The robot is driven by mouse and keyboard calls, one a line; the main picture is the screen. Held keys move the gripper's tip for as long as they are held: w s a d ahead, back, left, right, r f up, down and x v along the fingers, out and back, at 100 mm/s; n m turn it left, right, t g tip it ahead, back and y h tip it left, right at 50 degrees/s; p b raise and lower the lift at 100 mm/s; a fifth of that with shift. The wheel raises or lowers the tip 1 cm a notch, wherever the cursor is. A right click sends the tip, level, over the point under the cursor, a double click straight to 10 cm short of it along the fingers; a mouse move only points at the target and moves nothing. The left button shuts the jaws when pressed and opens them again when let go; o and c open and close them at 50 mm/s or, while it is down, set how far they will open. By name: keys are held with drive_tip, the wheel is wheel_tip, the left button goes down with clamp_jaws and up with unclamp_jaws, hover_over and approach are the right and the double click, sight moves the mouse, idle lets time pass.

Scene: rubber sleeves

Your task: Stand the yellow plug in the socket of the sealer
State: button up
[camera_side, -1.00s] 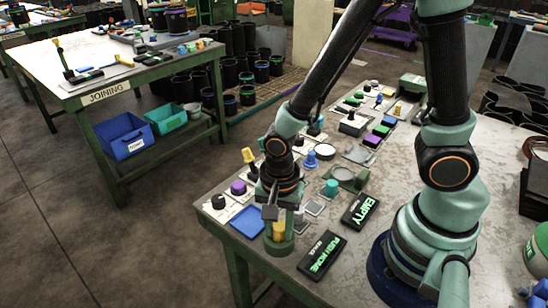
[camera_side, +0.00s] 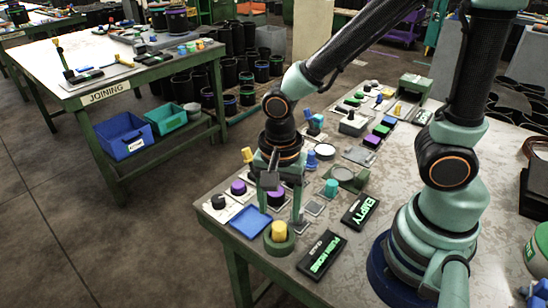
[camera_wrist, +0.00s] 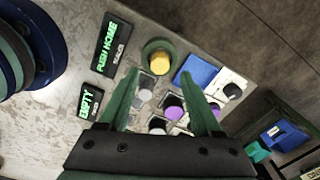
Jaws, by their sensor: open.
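The yellow plug (camera_side: 279,231) stands upright in the round green socket of the sealer (camera_side: 279,246) at the table's front corner. In the wrist view the plug (camera_wrist: 159,63) shows from above, ringed by the green socket (camera_wrist: 147,48). How deep it sits cannot be told. My gripper (camera_side: 275,213) is open and empty, above and behind the plug, its fingers apart from it. In the wrist view my two green fingers (camera_wrist: 160,66) are spread wide.
A black sign reading PUSH HOME (camera_side: 321,256) lies right of the socket, and an EMPTY sign (camera_side: 361,210) beyond it. A blue tray (camera_side: 251,222) lies left of the socket. Purple parts (camera_side: 238,188) and several small pieces crowd the table behind. The table edge is close in front.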

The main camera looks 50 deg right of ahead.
sight(279, 227)
drive_tip(key=w+d+r+n+t, duration=0.1)
drive_tip(key=d+r+n+t, duration=0.1)
drive_tip(key=d+r+n, duration=0.3)
drive_tip(key=w+d+r+n+t, duration=0.2)
drive_tip(key=d+r+n, duration=0.3)
drive_tip(key=r+n, duration=0.3)
wheel_tip(279, 227, up, 2)
drive_tip(key=shift+d+r+n+t, duration=0.1)
drive_tip(key=shift+d+n+t, duration=0.25)
drive_tip(key=shift+t, duration=0.45)
